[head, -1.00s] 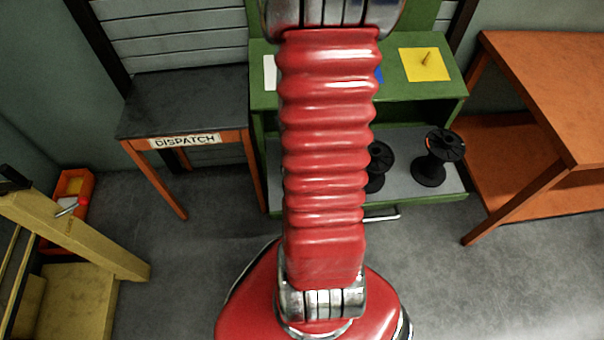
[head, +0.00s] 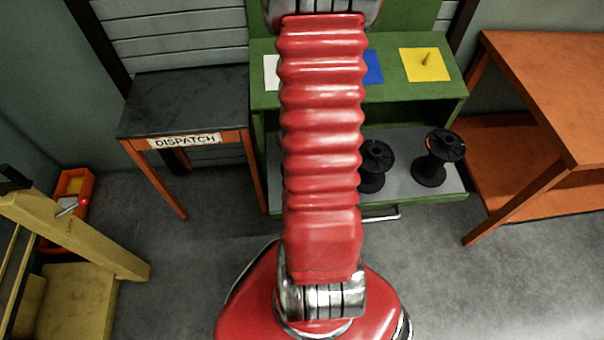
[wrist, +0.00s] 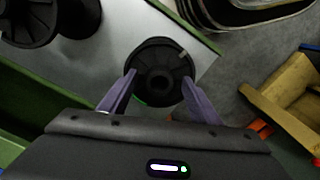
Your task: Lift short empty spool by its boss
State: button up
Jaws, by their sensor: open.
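A black spool (wrist: 163,75) shows from above in the wrist view, its round top flange and central boss facing the camera. A small pale mark is on its flange. My gripper (wrist: 159,80) is open, with its two purple fingers pointing at this spool and a tip near either side of the flange. I cannot tell the height gap, and no contact is clear. The spool stands on a grey shelf (wrist: 120,55) near its corner. In the head view this spool and my gripper are hidden by my red arm or out of frame.
Two more black spools stand on the shelf in the head view, one beside my arm (head: 375,165) and one further right (head: 436,160). The green bench (head: 405,97) carries yellow and blue squares. The dispatch table (head: 180,100) is left, an orange table (head: 560,80) right.

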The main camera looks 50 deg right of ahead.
jog(key=shift+c, duration=0.5)
grip_shut()
dwell(0.3)
